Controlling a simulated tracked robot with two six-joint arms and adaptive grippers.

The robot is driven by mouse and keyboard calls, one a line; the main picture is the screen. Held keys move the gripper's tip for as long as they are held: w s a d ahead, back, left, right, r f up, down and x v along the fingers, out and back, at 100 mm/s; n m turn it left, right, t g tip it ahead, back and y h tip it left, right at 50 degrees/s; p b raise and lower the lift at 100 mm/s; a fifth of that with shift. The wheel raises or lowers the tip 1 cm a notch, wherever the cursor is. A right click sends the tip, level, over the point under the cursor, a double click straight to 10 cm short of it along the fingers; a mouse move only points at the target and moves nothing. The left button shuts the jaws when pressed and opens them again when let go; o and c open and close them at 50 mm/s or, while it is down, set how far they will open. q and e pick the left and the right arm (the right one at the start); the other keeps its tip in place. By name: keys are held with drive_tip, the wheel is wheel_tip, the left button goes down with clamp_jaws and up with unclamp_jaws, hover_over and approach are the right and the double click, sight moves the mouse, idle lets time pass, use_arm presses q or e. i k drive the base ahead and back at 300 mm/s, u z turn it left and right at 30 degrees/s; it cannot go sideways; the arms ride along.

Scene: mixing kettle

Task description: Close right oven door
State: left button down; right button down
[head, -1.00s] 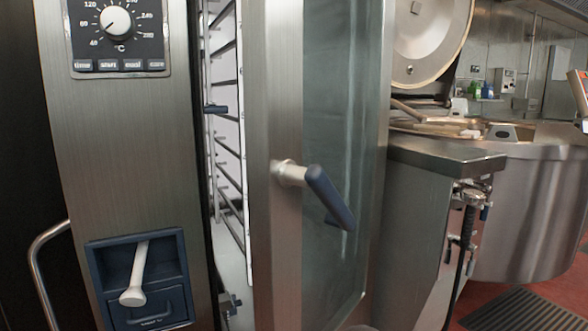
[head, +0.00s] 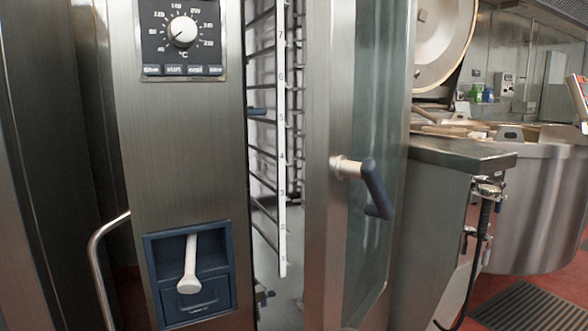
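The right oven door (head: 322,235) stands ajar, with a steel frame and a glass pane (head: 378,130). Its blue handle (head: 376,188) sticks out from the frame on a pale mount. Through the gap between door and oven front I see the oven interior with a rack (head: 283,160) of numbered levels. The oven's control panel (head: 181,38), with a white dial, is left of the gap. Neither of my grippers shows in the head view.
A blue recess with a white-handled spray (head: 190,265) is low on the oven front. A curved steel rail (head: 97,260) is at the left. A steel counter (head: 455,153) and a large kettle (head: 540,205) stand right of the door. A floor grate (head: 525,310) lies on the red floor.

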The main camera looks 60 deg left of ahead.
sight(331, 27)
drive_tip(key=k, duration=0.85)
drive_tip(key=u, duration=0.55)
drive_tip(key=i, duration=1)
